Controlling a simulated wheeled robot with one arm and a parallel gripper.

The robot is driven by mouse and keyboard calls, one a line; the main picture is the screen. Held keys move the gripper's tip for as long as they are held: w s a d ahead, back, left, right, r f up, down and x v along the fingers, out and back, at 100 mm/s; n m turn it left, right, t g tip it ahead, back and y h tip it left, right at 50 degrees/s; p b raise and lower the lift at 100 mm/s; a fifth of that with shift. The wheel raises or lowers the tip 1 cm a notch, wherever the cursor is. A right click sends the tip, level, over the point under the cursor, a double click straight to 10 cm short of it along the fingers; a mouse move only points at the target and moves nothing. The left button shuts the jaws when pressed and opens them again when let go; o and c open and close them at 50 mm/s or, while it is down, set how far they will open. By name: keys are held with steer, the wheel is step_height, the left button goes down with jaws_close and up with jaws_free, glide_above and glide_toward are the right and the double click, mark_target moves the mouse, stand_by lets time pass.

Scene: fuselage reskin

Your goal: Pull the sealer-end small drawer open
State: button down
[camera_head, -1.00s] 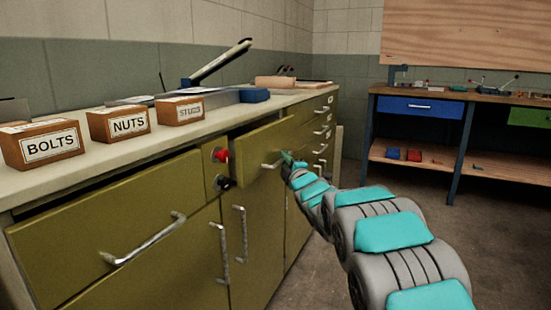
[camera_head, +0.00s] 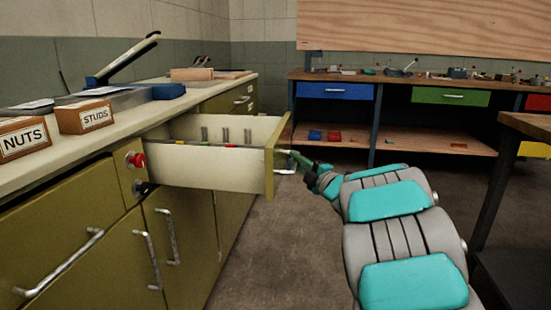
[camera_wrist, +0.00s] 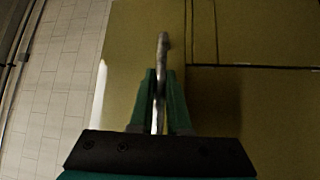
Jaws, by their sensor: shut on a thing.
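An olive drawer (camera_head: 220,168) with pale inner walls stands well out of the cabinet in the head view. Several upright dividers and small colored items show inside it. Its metal handle (camera_head: 284,171) is on the front panel (camera_head: 277,150). My gripper (camera_head: 290,158) is at this handle. In the wrist view my gripper (camera_wrist: 160,92) has its green fingers on both sides of the handle bar (camera_wrist: 161,60) and is shut on it. The drawer front (camera_wrist: 125,45) is behind the bar.
A red knob (camera_head: 136,159) and a black knob are left of the drawer. Boxes marked NUTS (camera_head: 24,140) and STUDS (camera_head: 85,117) stand on the countertop. A workbench (camera_head: 430,80) is at the back, a table (camera_head: 525,122) at right. The floor (camera_head: 290,240) between is clear.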

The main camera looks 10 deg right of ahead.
steer(key=shift+s+d, duration=0.2)
steer(key=shift+d, duration=0.4)
steer(key=shift+s+d, duration=0.15)
steer(key=shift+d, duration=0.4)
steer(key=c, duration=0.9)
jaws_free()
steer(key=shift+v, duration=3.9)
